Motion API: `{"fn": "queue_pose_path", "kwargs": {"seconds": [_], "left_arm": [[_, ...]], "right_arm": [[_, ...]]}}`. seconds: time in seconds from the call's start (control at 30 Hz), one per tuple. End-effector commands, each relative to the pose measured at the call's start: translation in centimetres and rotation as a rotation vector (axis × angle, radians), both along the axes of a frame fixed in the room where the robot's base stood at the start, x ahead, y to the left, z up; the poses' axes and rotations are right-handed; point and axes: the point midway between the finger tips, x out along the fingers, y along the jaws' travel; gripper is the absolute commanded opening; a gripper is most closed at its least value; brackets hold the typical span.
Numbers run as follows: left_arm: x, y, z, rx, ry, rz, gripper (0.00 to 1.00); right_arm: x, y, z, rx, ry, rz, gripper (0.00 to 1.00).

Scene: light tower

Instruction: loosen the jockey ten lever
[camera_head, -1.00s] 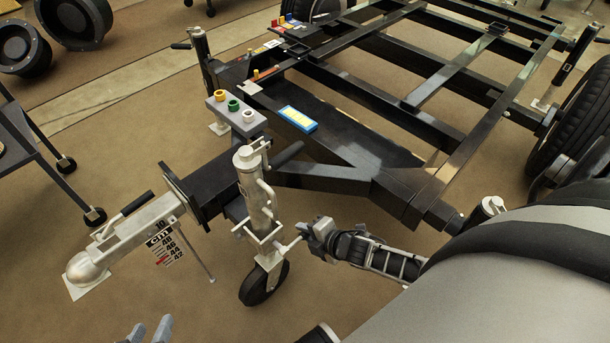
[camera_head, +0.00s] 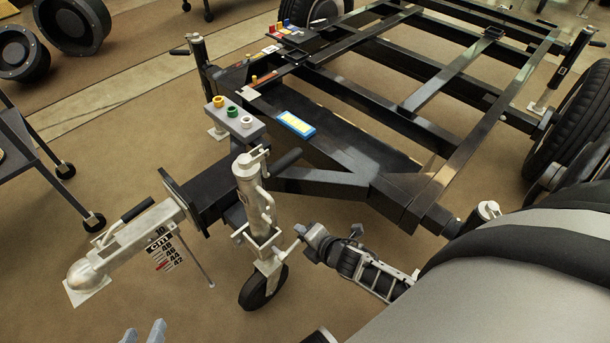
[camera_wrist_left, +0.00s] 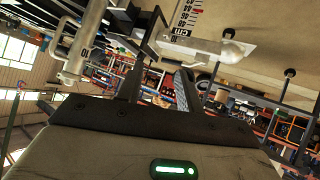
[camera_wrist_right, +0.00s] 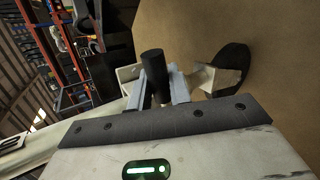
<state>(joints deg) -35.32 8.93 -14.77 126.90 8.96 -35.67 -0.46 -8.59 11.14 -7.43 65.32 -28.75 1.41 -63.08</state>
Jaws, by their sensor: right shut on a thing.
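The jockey wheel post (camera_head: 254,200) stands upright at the trailer's front, with its black wheel (camera_head: 257,290) on the floor. A pale clamp lever (camera_head: 291,247) sticks out to the right of the post. My right gripper (camera_head: 306,236) is at the lever's outer end. In the right wrist view its fingers (camera_wrist_right: 160,88) are shut around a black cylindrical grip (camera_wrist_right: 154,70), which appears to be the lever's end. My left gripper (camera_head: 142,333) is at the bottom edge, open and empty. Its fingers (camera_wrist_left: 157,85) show apart in the left wrist view.
The coupling head (camera_head: 90,272) with a height scale (camera_head: 162,252) is left of the post. The black trailer frame (camera_head: 330,182) lies behind and right. Floor in front is clear.

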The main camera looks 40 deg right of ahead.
Motion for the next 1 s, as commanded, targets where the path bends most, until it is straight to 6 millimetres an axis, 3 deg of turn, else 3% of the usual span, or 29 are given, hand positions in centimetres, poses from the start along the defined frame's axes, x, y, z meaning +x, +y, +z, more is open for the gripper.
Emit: {"fn": "queue_pose_path", "kwargs": {"seconds": [0.03, 0.07, 0.1, 0.4, 0.57, 1.0], "left_arm": [[0.0, 0.0, 0.0, 0.0, 0.0, 0.0, 0.36], [0.0, 0.0, 0.0, 0.0, 0.0, 0.0, 0.36], [0.0, 0.0, 0.0, 0.0, 0.0, 0.0, 0.36], [-0.1, 0.0, 0.1, 0.0, 0.001, 0.0, 0.36], [0.0, 0.1, 1.0, 0.003, -0.008, 0.004, 0.36], [-0.6, 1.5, 7.3, 0.01, -0.117, 0.052, 0.36]], "right_arm": [[-0.1, -0.1, 0.0, -0.004, 0.002, 0.001, 0.0], [-0.1, -0.1, 0.0, -0.004, 0.001, 0.001, 0.28], [-0.1, -0.1, 0.0, -0.004, 0.002, 0.002, 0.39], [-0.1, 0.0, 0.1, 0.0, 0.0, 0.001, 0.4], [-1.4, 0.0, 1.0, 0.001, 0.001, 0.001, 0.4], [-9.9, -0.6, 6.6, 0.0, 0.004, 0.0, 0.4]]}}
